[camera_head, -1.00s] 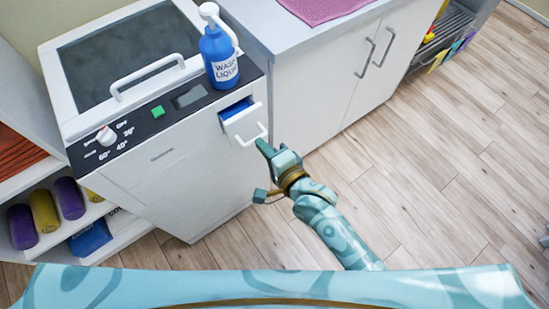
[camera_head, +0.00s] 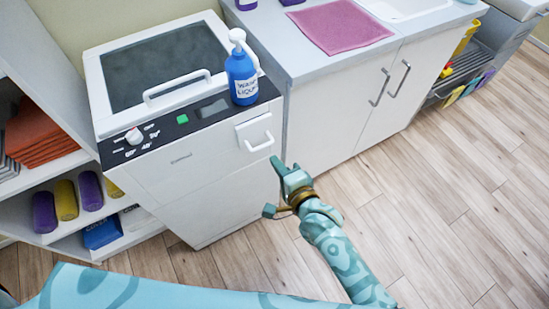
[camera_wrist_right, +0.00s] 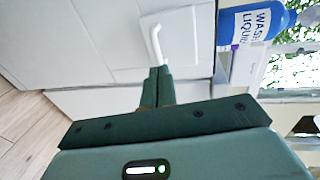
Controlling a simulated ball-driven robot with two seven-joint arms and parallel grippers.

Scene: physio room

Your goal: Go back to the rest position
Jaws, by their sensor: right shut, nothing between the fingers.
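My right gripper (camera_head: 276,164) is in front of the white washing machine (camera_head: 215,190), just below the small detergent drawer (camera_head: 253,131). The drawer's front looks flush with the machine. In the right wrist view, the gripper's fingers (camera_wrist_right: 158,76) are together with nothing between them. Their tips point at the white drawer handle (camera_wrist_right: 155,42), and whether they touch it is hard to tell. My left gripper is out of view.
A blue wash liquid bottle (camera_head: 241,77) stands on the machine's right corner. A white cabinet (camera_head: 340,115) with a pink towel (camera_head: 338,26) on top is to the right. Shelves with rolled towels (camera_head: 66,200) are at left. Wooden floor (camera_head: 430,210) at right is free.

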